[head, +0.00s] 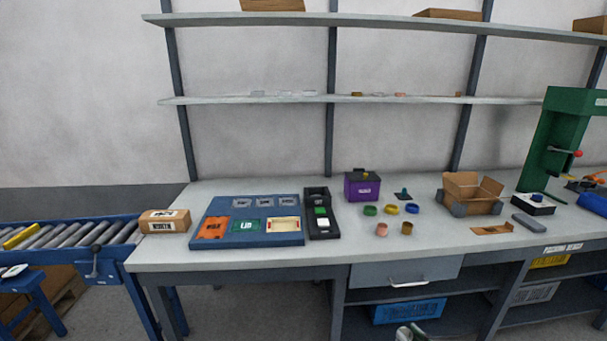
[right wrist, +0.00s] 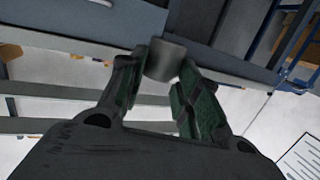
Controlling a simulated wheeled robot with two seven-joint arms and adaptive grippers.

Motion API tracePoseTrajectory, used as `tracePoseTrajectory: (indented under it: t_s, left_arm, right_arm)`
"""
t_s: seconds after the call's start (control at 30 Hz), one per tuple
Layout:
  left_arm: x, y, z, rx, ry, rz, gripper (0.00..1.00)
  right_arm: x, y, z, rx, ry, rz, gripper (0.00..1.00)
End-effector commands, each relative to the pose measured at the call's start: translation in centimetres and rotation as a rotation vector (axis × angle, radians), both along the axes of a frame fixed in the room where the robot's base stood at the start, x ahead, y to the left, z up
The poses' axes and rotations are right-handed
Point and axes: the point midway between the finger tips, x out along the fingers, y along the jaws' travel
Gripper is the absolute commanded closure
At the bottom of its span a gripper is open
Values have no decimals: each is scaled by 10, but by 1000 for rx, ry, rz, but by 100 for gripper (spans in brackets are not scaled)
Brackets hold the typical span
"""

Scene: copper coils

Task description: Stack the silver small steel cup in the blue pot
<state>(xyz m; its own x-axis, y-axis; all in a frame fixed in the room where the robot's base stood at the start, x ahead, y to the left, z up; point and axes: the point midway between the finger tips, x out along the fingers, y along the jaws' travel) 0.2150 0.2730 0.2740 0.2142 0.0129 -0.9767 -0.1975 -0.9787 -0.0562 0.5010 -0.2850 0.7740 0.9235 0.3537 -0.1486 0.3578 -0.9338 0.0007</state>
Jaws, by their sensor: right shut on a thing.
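In the right wrist view, my right gripper (right wrist: 160,72) is shut on a small silver-grey cup (right wrist: 166,58), held between its two green-padded fingers. In the head view, part of what looks like this gripper (head: 409,334) shows at the bottom edge, in front of the workbench and below its top. The small blue pot (head: 412,209) stands on the bench, well apart from the gripper. Beside it are a yellow pot (head: 391,209) and a green pot (head: 370,210). My left gripper is in neither view.
Two copper-coloured cups (head: 381,229) (head: 407,228) stand in front of the pots. A purple box (head: 362,186) is behind them, and an open cardboard box (head: 472,194) is to the right. The bench front (head: 405,275) has a drawer. Bare bench top lies before the cups.

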Motion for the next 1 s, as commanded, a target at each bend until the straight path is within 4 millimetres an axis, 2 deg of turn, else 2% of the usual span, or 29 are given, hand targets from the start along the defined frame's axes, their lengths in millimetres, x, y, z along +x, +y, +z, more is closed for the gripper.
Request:
tracePoseTrajectory:
  t_s: [1.0]
  left_arm:
    - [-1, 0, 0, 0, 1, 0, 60]
  right_arm:
    - [-2, 31, -3, 5, 2, -175, 85]
